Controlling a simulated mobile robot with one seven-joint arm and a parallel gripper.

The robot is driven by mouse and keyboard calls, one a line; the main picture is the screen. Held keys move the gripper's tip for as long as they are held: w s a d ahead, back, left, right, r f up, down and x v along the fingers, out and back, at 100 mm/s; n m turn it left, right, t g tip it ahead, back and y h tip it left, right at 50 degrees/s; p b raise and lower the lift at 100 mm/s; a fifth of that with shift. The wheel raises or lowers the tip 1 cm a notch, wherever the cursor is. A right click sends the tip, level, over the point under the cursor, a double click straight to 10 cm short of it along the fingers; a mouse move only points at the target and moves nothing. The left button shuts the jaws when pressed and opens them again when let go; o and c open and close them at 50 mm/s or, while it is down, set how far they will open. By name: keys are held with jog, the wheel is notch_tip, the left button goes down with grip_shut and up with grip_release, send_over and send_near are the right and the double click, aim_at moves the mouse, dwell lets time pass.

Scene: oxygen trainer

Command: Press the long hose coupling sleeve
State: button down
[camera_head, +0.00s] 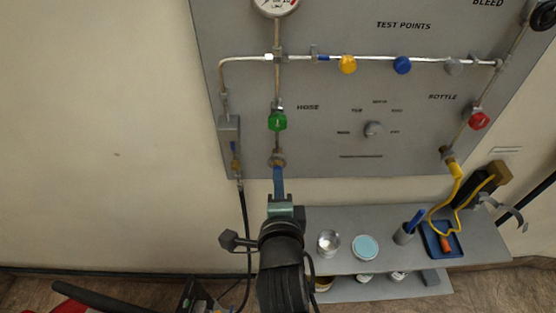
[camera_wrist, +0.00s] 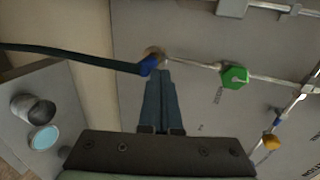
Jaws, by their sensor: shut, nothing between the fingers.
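The coupling sleeve appears in the wrist view as a short blue collar (camera_wrist: 148,66) on the end of a dark hose (camera_wrist: 80,57). It sits at a round brass fitting (camera_wrist: 153,53) in line with the green knob. My gripper (camera_wrist: 160,73) is shut and empty, its slate-blue fingertips close beside the sleeve. I cannot tell whether they touch. In the head view, my gripper (camera_head: 278,170) points up to just below the brass fitting (camera_head: 277,158) under the green knob (camera_head: 277,122). There I cannot separate the sleeve from the bluish fingers.
The grey panel (camera_head: 330,85) carries pipes and a red knob (camera_head: 479,120). Another black hose run (camera_head: 244,215) hangs left of my gripper. A grey shelf (camera_head: 320,215) below holds a metal cup (camera_head: 328,243), a blue-lidded jar (camera_head: 365,247) and a blue tray (camera_head: 442,241).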

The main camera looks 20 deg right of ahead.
aim_at(277, 154)
jog(key=shift+w+d+p, duration=0.25)
jog(key=shift+w, duration=0.4)
jog(key=shift+w+d+p, duration=0.2)
jog(key=shift+w+d, duration=0.05)
jog(key=shift+w, duration=0.35)
jog(key=shift+w+d+p, duration=0.25)
jog(key=shift+w, duration=0.4)
jog(key=shift+w+d+b, duration=0.3)
jog(key=shift+w+b, duration=0.4)
jog(key=shift+w, duration=0.1)
jog(key=shift+s+r, duration=0.1)
jog(key=shift+r, duration=0.05)
